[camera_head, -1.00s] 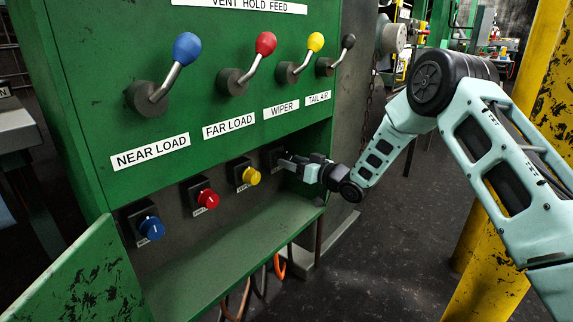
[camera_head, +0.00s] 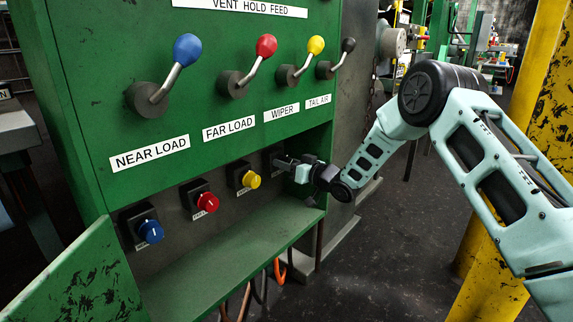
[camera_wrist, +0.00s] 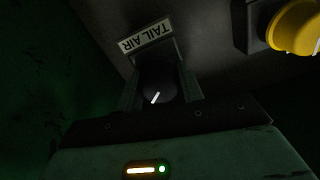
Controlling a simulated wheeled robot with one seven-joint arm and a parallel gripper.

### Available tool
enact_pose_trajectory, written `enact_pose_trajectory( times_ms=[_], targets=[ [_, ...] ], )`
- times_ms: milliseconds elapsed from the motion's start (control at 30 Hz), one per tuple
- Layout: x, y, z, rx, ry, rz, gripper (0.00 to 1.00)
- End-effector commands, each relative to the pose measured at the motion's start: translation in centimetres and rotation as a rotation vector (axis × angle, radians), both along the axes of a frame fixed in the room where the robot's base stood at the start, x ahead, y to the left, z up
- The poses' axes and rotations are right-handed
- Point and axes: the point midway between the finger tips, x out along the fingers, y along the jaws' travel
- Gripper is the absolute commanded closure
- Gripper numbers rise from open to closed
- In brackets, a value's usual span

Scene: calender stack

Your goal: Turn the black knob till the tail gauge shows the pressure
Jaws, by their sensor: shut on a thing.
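The black knob (camera_wrist: 158,80) shows in the wrist view between my two fingers, with a white pointer line on its face. The TAIL AIR label (camera_wrist: 146,35) beside it appears nearly upside down. My gripper (camera_wrist: 158,88) is shut on the knob, one finger on each side. In the head view my gripper (camera_head: 277,161) reaches in from the right at the far end of the knob row and hides the black knob there. The tail gauge is not in view.
Yellow (camera_head: 251,180), red (camera_head: 208,201) and blue (camera_head: 150,230) knobs sit left of my gripper. A green ledge (camera_head: 225,255) runs below them. Levers with coloured balls stand above, the black-balled tail air lever (camera_head: 347,46) nearest my arm. A yellow post (camera_head: 535,110) stands right.

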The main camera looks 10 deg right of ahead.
Motion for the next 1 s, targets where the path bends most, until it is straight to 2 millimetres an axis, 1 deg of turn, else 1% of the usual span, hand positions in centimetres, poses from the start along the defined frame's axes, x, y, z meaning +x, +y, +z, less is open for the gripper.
enact_pose_trajectory(
  times_ms=[267, 800, 1000],
  targets=[
    [-0.04, 0.01, -0.12, -0.086, -0.062, 0.000, 0.86],
    [-0.09, 0.08, -0.24, -0.459, -0.333, 0.001, 0.86],
    [-0.11, 0.10, -0.20, -0.573, -0.416, 0.002, 0.86]
  ],
)
